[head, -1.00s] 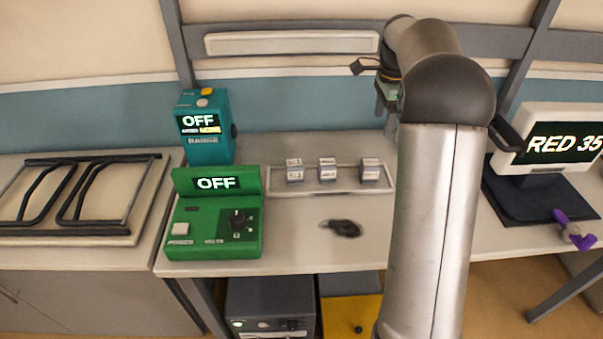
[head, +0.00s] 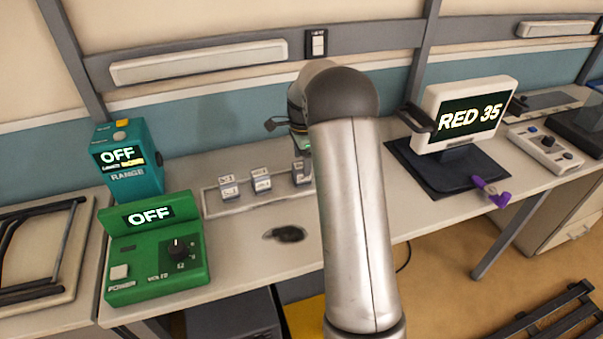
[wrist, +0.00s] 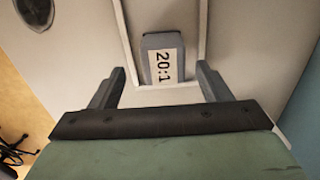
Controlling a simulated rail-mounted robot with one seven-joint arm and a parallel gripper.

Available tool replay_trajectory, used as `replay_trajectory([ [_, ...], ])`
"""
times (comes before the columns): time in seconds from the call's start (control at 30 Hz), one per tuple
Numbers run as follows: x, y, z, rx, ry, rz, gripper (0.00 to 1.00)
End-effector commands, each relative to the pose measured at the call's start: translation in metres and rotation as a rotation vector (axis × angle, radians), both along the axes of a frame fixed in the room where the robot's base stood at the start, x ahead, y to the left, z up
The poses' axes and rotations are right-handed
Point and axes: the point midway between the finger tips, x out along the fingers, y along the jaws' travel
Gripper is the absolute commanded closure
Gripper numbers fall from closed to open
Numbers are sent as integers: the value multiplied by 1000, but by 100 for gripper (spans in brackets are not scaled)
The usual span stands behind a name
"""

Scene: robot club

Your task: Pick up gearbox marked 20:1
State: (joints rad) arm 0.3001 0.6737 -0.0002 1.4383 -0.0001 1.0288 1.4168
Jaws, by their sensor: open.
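The gearbox marked 20:1 (wrist: 162,60) is a small grey block with a white label, lying in a shallow tray (wrist: 208,30) near one end. My gripper (wrist: 160,70) is open, with one finger to each side of the gearbox in the wrist view and nothing between them. I cannot tell the exact height gap. In the head view three small gearboxes stand in a row in the tray (head: 213,212): a left one (head: 229,187), a middle one (head: 261,180) and a right one (head: 301,173). The right one is partly hidden by my arm, just under my gripper; their labels are too small to read.
A green power unit (head: 155,260) and a teal range unit (head: 127,170) stand left of the tray. A dark small object (head: 286,234) lies in front of it.

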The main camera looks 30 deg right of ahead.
Motion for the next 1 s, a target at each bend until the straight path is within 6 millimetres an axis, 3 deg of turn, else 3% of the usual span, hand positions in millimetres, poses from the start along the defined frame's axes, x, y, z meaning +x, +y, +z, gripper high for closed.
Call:
replay_trajectory([
  [0.2, 4, 0, -31, 1, 2, 0, 29],
  [0.5, 4, 0, -38, 0, 0, 0, 29],
  [0.53, 4, 0, -38, 0, 0, 0, 32],
  [0.7, 4, 0, -38, 0, 0, 0, 79],
  [0.73, 4, 0, -38, 0, 0, 0, 85],
  [1.0, 4, 0, -37, 0, -1, 0, 85],
])
